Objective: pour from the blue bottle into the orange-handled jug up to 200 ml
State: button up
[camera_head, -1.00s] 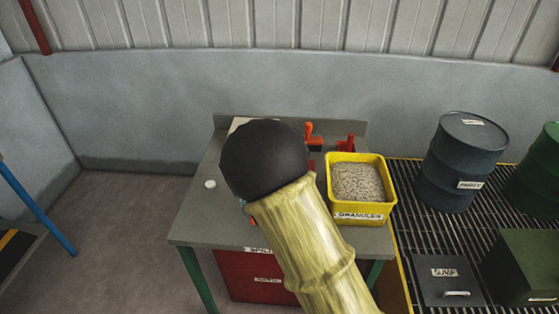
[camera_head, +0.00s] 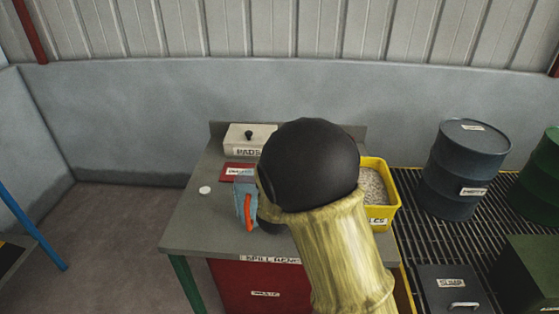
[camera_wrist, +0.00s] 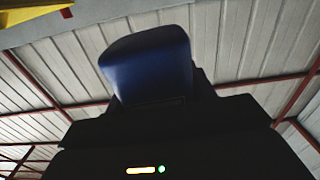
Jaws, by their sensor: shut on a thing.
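The jug (camera_head: 240,199) stands on the grey bench in the head view, pale blue-grey with an orange handle (camera_head: 249,213) on its near right side. My arm's black rounded joint is just right of it and overlaps its right edge. The blue bottle (camera_wrist: 150,62) shows in the wrist view, shut in my gripper (camera_wrist: 155,98), with the ceiling behind it. My gripper and the bottle are hidden behind my arm in the head view. The bottle's mouth, any flow and the jug's level cannot be seen.
On the bench (camera_head: 195,231) are a white PADS box (camera_head: 262,147), a red labelled item (camera_head: 230,171) and a white disc (camera_head: 205,190). A yellow granules tub (camera_head: 384,220) is partly behind my arm. The bench's left front is clear.

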jog(key=shift+r+p, duration=0.9)
jog(key=shift+r, duration=0.65)
jog(key=shift+s+f, duration=0.1)
